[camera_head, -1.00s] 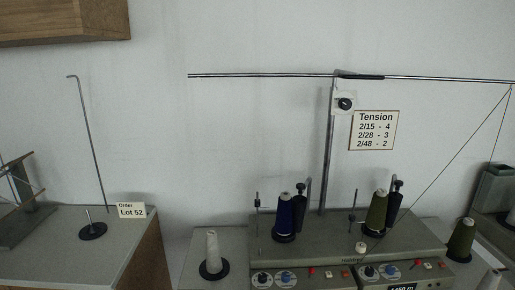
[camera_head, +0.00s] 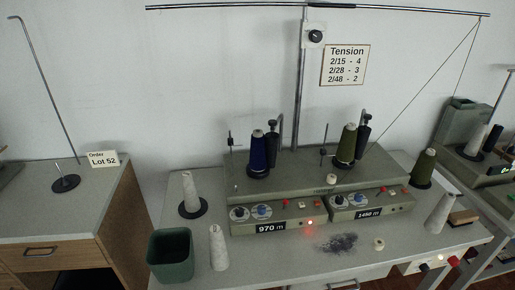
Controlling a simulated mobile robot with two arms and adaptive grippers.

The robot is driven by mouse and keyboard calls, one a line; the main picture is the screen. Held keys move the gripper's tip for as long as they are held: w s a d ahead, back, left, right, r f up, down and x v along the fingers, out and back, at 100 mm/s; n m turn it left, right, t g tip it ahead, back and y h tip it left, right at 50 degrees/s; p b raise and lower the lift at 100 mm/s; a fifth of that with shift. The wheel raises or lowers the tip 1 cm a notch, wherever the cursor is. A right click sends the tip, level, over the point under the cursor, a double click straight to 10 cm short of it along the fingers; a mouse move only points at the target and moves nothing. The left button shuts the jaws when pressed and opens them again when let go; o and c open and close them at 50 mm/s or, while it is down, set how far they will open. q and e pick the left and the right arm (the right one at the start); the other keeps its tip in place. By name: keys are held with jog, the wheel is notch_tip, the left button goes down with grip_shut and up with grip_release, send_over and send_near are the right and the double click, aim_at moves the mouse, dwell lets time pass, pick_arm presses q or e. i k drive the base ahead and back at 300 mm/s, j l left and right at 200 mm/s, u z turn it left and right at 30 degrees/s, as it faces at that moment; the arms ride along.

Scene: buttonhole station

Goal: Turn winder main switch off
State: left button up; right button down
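The winder (camera_head: 300,181) is a grey two-headed machine on a table. A blue cone (camera_head: 258,152) and an olive cone (camera_head: 347,145) stand on it. Its front panels have dials, small red and pale buttons, and displays reading 970 m (camera_head: 270,228) and 1460 m (camera_head: 368,213). A small red light (camera_head: 310,222) glows below the panels. A black round knob on a white plate (camera_head: 316,36) is on the upright post. Black and red knobs (camera_head: 453,261) show at the table's front right edge. Which of these is the main switch I cannot tell. Neither gripper is in view.
A green bin (camera_head: 171,255) and pale cones (camera_head: 218,247) stand at the table's left. Dark lint (camera_head: 338,243) lies before the winder. A wooden cabinet (camera_head: 116,218) stands left, another machine (camera_head: 463,120) right. A tension sign (camera_head: 345,65) hangs on the wall.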

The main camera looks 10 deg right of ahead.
aim_at(454, 261)
jog(key=z, duration=1.7)
jog(key=u, duration=0.45)
jog(key=i+l+u, duration=0.3)
jog(key=l+u, duration=0.3)
jog(key=i+l+u, duration=0.1)
jog(key=l+u, duration=0.15)
jog(key=l, duration=0.3)
jog(key=l+u, duration=0.3)
jog(key=i+l, duration=0.05)
jog(key=l, duration=0.05)
